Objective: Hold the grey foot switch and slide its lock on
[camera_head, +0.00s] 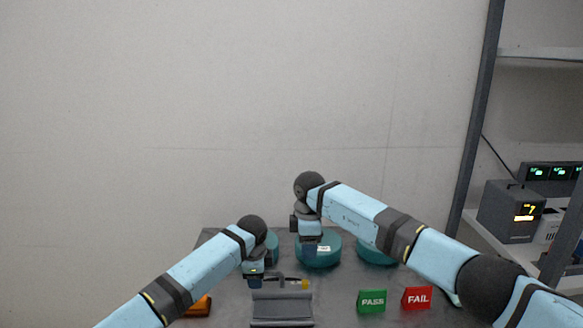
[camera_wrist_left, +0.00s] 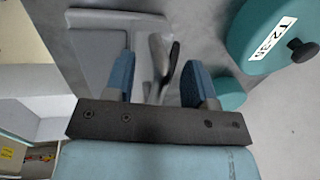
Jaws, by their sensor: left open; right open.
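The grey foot switch (camera_head: 283,310) sits at the front middle of the table; I take it to be the light grey block (camera_wrist_left: 95,45) in the left wrist view. My left gripper (camera_head: 254,283) is open and points down at the switch's back left edge. In the left wrist view its fingers (camera_wrist_left: 160,80) stand apart, with a grey curved part (camera_wrist_left: 157,55) showing between them. I cannot tell whether they touch it. My right gripper (camera_head: 309,250) is open, in front of or above a teal round lid. A small yellow part (camera_head: 304,284) shows behind the switch. I cannot make out the lock.
Several teal round lids stand at the back; one (camera_head: 319,258) is near my right gripper, and a labelled one (camera_wrist_left: 262,35) shows in the wrist view. A green PASS block (camera_head: 371,301) and red FAIL block (camera_head: 416,298) stand right. An orange object (camera_head: 199,307) lies left.

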